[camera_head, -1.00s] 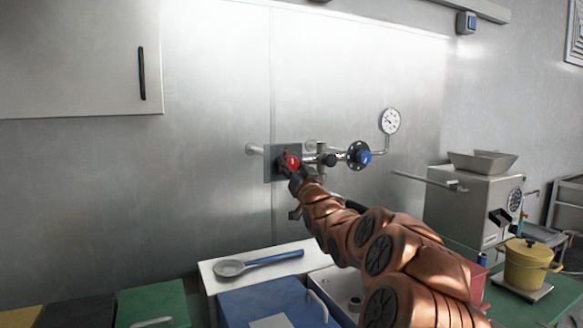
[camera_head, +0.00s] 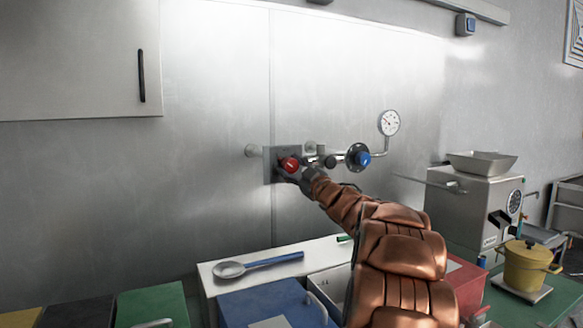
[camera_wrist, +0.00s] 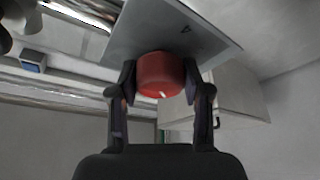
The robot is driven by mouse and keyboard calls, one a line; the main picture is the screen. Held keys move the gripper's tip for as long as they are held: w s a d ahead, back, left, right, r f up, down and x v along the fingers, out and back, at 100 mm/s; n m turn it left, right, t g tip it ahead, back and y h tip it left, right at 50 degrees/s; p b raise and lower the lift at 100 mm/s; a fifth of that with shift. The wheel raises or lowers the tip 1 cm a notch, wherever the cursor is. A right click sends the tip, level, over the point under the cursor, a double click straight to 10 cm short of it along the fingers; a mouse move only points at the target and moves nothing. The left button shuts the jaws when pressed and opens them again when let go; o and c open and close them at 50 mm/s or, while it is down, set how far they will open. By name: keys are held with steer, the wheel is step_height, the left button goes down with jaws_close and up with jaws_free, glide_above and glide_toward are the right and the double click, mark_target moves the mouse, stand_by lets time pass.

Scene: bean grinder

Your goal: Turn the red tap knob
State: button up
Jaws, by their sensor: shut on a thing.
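The red tap knob (camera_head: 289,164) sits on a grey plate (camera_head: 269,178) on the metal wall, with a white mark on its face. My gripper (camera_head: 284,172) reaches it from the lower right. In the wrist view the red knob (camera_wrist: 160,74) lies between the two dark fingers of my gripper (camera_wrist: 160,82), which are closed on its sides. The grey plate (camera_wrist: 185,40) shows behind it with a small dark mark. In the head view the fingers partly cover the plate's lower edge.
A blue valve knob (camera_head: 362,158) and a pressure gauge (camera_head: 389,123) are to the right on the pipe. A grinder machine (camera_head: 470,205) and a yellow pot (camera_head: 527,265) stand farther right. A ladle (camera_head: 258,264) lies on the white surface below.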

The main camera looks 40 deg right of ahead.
steer(key=shift+n+y, duration=0.4)
steer(key=shift+n, duration=0.2)
steer(key=o, duration=1.2)
steer(key=shift+c, duration=0.2)
steer(key=shift+s, duration=0.1)
steer(key=v, duration=1.1)
steer(key=shift+s, duration=0.4)
steer(key=shift+f, duration=0.1)
